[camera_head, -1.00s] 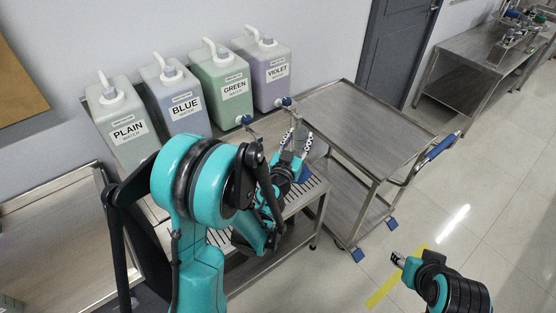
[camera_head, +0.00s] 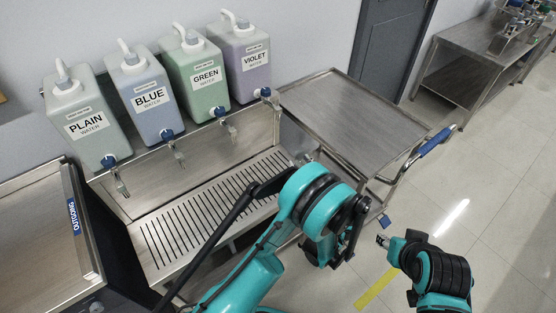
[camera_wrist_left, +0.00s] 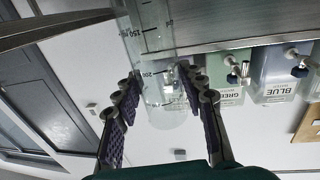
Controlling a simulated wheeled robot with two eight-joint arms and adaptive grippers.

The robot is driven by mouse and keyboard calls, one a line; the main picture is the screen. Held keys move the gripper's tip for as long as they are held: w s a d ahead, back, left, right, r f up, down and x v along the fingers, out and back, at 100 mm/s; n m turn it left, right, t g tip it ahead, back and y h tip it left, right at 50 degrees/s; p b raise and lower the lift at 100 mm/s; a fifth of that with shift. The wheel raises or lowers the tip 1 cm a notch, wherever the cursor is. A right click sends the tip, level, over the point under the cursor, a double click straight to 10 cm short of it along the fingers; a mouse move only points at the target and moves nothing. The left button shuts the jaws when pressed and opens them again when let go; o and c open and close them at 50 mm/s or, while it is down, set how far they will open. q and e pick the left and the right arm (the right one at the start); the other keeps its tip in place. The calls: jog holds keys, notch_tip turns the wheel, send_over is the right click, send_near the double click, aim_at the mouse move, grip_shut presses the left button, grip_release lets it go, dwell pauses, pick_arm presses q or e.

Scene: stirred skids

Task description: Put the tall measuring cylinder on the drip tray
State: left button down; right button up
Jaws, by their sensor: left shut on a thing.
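The tall measuring cylinder (camera_wrist_left: 152,75) is clear, with dark graduation marks, and shows in the left wrist view between the pads of my left gripper (camera_wrist_left: 158,82). The gripper is shut on it. In the head view my left arm hides that gripper and most or all of the cylinder. The drip tray (camera_head: 190,224) is a slatted metal surface under the taps, with no cylinder visible on its exposed part. My right gripper (camera_head: 383,241) is small at lower right, over the floor, and its jaws are unclear.
Plain (camera_head: 85,120), blue (camera_head: 147,98), green (camera_head: 196,78) and violet (camera_head: 241,62) water containers stand behind the tray, their taps overhanging it. An empty metal cart (camera_head: 350,120) stands to the right. A metal surface marked OUTGOING (camera_head: 72,216) is at left.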

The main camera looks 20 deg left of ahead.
pick_arm(q)
jog(key=f+b+x, duration=0.3)
jog(key=b+x, duration=0.2)
jog(key=x, duration=1.2)
jog(key=shift+f+b, duration=0.25)
jog(key=shift+b, duration=0.05)
jog(key=shift+a, duration=0.1)
jog(key=shift+f, duration=0.1)
jog(key=c, duration=0.9)
grip_release()
